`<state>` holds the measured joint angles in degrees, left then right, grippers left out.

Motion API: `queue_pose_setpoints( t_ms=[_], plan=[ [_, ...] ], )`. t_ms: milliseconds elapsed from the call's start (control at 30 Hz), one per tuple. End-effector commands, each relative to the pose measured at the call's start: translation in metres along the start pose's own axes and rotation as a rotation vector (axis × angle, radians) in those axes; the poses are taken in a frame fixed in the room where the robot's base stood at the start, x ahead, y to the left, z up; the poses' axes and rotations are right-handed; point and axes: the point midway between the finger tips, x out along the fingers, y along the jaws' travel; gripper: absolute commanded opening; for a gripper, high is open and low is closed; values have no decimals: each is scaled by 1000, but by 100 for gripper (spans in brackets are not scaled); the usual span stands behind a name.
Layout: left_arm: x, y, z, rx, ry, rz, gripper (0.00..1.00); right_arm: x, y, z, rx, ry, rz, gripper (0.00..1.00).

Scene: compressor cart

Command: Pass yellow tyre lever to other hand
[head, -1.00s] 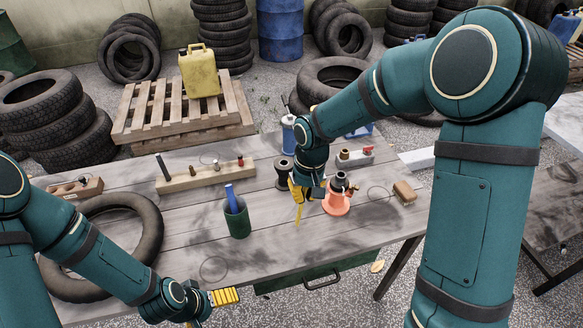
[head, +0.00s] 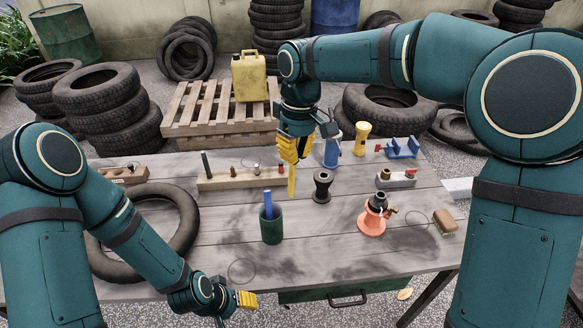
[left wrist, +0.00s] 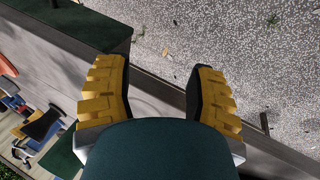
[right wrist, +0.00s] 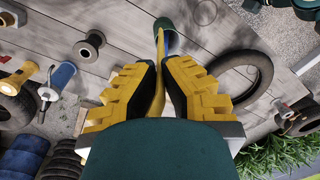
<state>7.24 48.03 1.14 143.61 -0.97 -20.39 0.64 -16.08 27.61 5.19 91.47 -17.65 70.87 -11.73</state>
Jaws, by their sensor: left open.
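The yellow tyre lever (head: 291,182) hangs tip down from my right gripper (head: 293,148), above the back middle of the table. In the right wrist view the lever (right wrist: 160,65) stands between the fingers of my right gripper (right wrist: 160,90), which are closed on it. My left gripper (head: 244,299) is low at the table's front edge, well apart from the lever. In the left wrist view its fingers (left wrist: 163,95) are spread wide with nothing between them.
A green cup (head: 271,230) with a blue lever (head: 267,202) stands mid-table. A black spool (head: 322,188), an orange jack (head: 371,221) and a brown block (head: 445,221) are to the right. A tyre (head: 187,235) lies left. The table's front middle is clear.

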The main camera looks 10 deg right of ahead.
Motion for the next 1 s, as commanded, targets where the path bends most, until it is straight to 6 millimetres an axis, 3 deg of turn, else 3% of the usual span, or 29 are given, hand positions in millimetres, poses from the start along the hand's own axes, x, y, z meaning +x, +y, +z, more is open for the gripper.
queue_pose_setpoints(
  t_ms=[167,300,500,700,800,1000],
  plan=[
    [-27,26,-41,120,126,69,55,0,0,0,-2,0,0,0],
    [-68,63,-83,287,281,151,55,0,0,0,-1,0,0,0],
    [-142,120,-124,554,497,252,55,0,0,0,-1,0,0,0],
    [-210,167,-136,806,669,313,55,0,0,0,0,1,0,0],
    [-235,183,-136,901,723,328,55,0,0,0,0,1,0,0],
    [-257,199,-132,1001,773,341,55,0,0,0,0,1,0,0]
  ],
)
